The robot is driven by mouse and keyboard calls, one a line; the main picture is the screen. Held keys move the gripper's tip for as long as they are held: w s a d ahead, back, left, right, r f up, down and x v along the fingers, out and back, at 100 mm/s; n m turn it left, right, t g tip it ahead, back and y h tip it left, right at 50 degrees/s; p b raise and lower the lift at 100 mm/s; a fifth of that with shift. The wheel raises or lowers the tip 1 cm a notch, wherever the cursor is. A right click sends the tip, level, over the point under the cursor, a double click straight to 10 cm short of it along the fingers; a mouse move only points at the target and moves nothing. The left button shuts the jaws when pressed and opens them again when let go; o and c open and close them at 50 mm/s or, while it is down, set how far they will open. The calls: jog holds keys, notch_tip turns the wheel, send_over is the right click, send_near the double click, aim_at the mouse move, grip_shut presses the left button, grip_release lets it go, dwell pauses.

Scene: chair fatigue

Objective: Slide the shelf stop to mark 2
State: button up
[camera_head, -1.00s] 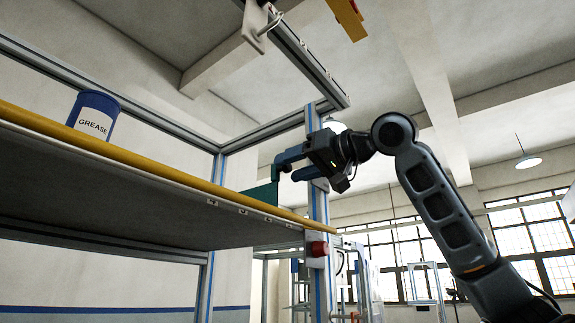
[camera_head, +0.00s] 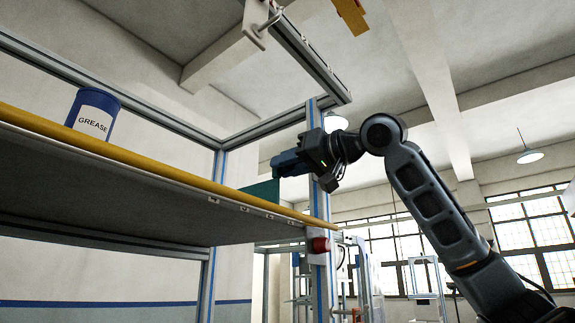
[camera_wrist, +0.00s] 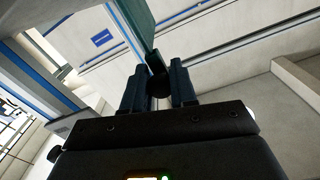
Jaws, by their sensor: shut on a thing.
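The shelf stop is a green plate (camera_head: 263,191) standing at the right end of the shelf's yellow front edge. It also shows in the wrist view (camera_wrist: 138,22), with a dark round knob (camera_wrist: 157,82) at its near end. My gripper (camera_head: 277,166) is at the plate's upper right in the head view. In the wrist view its two fingers (camera_wrist: 158,76) are shut on the knob, one on each side. Small pale marks (camera_head: 243,210) run along the shelf's front edge; their numbers are too small to read. The plate's lower part is hidden behind the edge.
A blue grease can (camera_head: 94,115) stands on the shelf (camera_head: 120,185) at the left. A metal upright (camera_head: 320,215) with a red knob (camera_head: 320,245) stands at the shelf's right end. A rail (camera_head: 300,50) with a white bracket hangs above. The shelf front between can and stop looks clear.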

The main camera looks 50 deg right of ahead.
grip_shut()
jog(key=shift+a, duration=0.35)
jog(key=a+b, duration=0.1)
jog(key=a, duration=0.4)
jog(key=shift+s+a+b, duration=0.1)
jog(key=shift+b, duration=0.2)
jog(key=o, duration=0.9)
grip_release()
